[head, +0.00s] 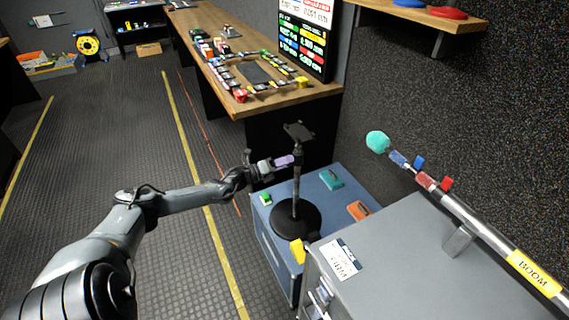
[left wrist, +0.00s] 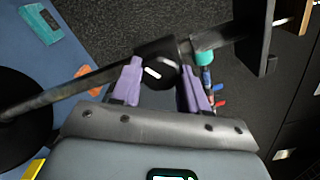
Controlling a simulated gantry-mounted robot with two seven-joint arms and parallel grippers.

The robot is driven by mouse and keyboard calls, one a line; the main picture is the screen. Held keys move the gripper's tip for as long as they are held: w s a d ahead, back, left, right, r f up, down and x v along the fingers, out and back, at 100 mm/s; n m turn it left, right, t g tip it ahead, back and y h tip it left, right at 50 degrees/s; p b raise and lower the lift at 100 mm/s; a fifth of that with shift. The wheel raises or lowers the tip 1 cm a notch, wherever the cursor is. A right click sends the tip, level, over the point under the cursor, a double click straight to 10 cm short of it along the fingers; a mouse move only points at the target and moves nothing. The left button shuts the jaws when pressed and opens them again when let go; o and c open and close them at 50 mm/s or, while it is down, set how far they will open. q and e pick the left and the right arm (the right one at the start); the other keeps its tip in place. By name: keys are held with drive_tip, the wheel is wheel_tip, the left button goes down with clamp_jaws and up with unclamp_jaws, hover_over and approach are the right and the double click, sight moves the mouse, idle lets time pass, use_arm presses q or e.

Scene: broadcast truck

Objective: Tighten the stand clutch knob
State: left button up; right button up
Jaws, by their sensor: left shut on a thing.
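The stand (head: 296,184) is a thin dark pole on a round black base (head: 292,226), with a small flat plate (head: 298,131) on top. It stands upright on the blue case. My left gripper (head: 285,161) reaches the pole from the left at mid height. In the left wrist view, the purple fingers of my left gripper (left wrist: 158,88) sit on either side of the black clutch knob (left wrist: 157,66), which has a white mark on its face. The gripper is shut on the knob. My right gripper is in neither view.
The blue case (head: 277,261) also carries teal (head: 331,179), orange (head: 359,210) and green (head: 265,199) items. A grey cabinet (head: 400,262) and a boom pole (head: 485,231) are at the right. A wooden desk (head: 322,92) with gear is behind. Floor at left is clear.

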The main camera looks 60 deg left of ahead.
use_arm(q)
drive_tip(key=m, duration=0.6)
drive_tip(key=shift+a, duration=0.1)
drive_tip(key=shift+m, duration=0.3)
idle(0.3)
drive_tip(key=o, duration=1.1)
drive_tip(key=shift+c, duration=0.2)
drive_tip(key=s+p, duration=0.3)
drive_tip(key=s, duration=0.7)
drive_tip(key=shift+s+a+p, duration=0.3)
drive_tip(key=shift+s+a, duration=0.1)
drive_tip(key=shift+f, duration=0.1)
